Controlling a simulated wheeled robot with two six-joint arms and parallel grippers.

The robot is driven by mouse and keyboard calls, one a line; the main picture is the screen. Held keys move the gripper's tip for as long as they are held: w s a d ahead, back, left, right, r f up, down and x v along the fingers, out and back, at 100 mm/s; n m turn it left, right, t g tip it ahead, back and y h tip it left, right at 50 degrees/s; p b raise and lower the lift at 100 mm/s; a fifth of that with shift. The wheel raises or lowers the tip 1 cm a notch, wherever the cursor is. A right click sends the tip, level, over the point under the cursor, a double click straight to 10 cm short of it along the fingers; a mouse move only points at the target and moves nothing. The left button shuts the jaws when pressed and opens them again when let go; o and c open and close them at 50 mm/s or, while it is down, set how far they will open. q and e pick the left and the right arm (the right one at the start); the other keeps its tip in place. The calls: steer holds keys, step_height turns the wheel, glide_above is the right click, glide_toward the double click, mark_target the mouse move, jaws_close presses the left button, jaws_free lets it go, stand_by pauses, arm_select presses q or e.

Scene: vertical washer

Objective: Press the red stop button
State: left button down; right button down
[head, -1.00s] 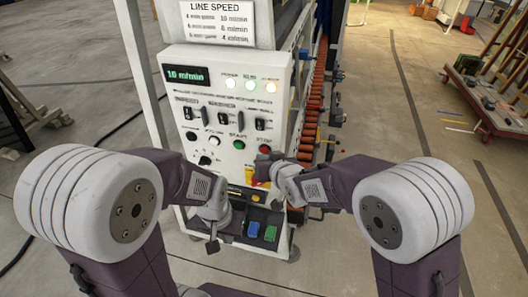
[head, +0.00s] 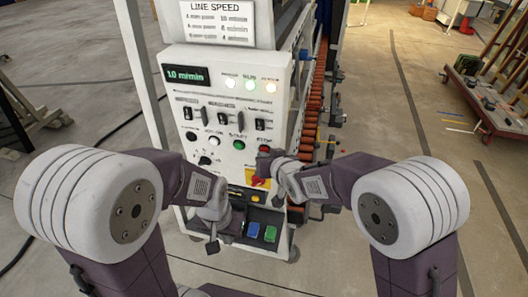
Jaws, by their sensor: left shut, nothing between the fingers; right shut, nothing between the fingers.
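The red stop button (head: 264,149) is on the right of the white control panel, under the label STOP, right of the green start button (head: 239,145). My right gripper (head: 264,162) is shut and empty. Its tip is at the panel just below the red button; I cannot tell whether it touches the panel. My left gripper (head: 212,246) is shut and empty, pointing down low in front of the machine, away from the red button.
The white panel (head: 180,112) also carries several switches, a knob, lit lamps and a 10 m/min display (head: 186,75). A red and yellow switch (head: 258,182) is below my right gripper. Blue (head: 253,230) and green (head: 270,233) blocks lie at the machine's lower front. Orange rollers (head: 316,95) run behind.

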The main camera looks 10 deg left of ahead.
steer(key=shift+w, duration=0.25)
steer(key=shift+s, duration=0.1)
stand_by(0.4)
steer(key=shift+s+b, duration=0.5)
steer(key=shift+s, duration=0.35)
steer(key=shift+s, duration=0.1)
steer(key=s, duration=0.4)
steer(key=shift+s+a+b, duration=0.1)
steer(key=shift+s+b, duration=0.25)
steer(key=shift+s, duration=0.05)
